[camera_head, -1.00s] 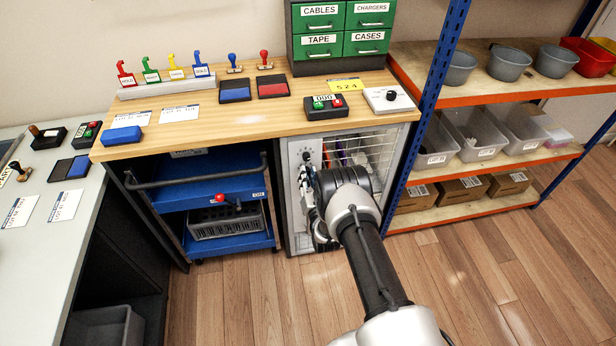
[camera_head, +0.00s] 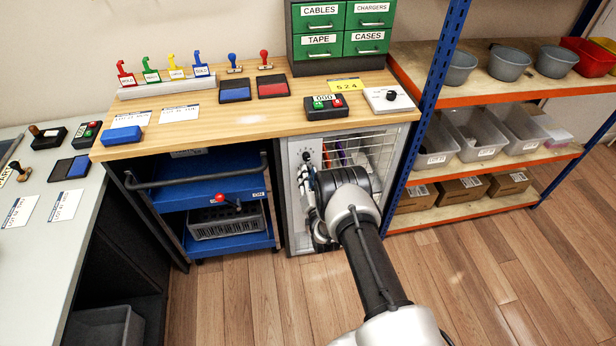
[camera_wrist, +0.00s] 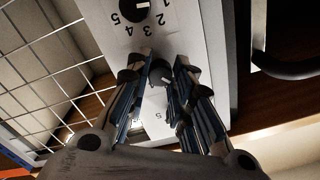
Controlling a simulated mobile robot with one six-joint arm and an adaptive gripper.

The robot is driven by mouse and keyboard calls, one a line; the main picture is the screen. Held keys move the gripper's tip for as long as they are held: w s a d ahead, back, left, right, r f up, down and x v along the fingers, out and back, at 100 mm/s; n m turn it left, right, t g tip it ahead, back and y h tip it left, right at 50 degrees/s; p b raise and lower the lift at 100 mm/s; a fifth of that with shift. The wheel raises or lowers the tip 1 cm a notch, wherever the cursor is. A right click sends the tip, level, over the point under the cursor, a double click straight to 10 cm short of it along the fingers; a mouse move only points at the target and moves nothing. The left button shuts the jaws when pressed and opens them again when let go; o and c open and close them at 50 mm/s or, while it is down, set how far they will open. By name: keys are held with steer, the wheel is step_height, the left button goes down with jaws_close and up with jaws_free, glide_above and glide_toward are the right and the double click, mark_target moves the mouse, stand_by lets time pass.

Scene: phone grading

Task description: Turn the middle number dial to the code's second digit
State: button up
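The cabinet's light front panel (camera_wrist: 112,28) carries a column of dials. In the wrist view one black dial (camera_wrist: 135,10) shows at the top with digits around it. Another dark dial (camera_wrist: 160,73) with a pale mark lies between the fingertips of my gripper (camera_wrist: 163,64); its digits are mostly hidden. The fingers stand apart on either side of this dial, and I cannot tell whether they touch it. In the head view my gripper (camera_head: 310,190) is at the panel below the top dial (camera_head: 306,156) and hides what is there. A yellow card (camera_head: 344,86) on the bench reads 524.
A wire mesh door (camera_head: 372,150) is right of the panel. A blue cart (camera_head: 215,190) with a red knob stands to the left. A blue shelf post (camera_head: 428,100) rises close on the right. The wooden floor (camera_head: 250,300) in front is clear.

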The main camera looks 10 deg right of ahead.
steer(key=o, duration=0.4)
steer(key=s, duration=1.2)
steer(key=shift+d, duration=0.1)
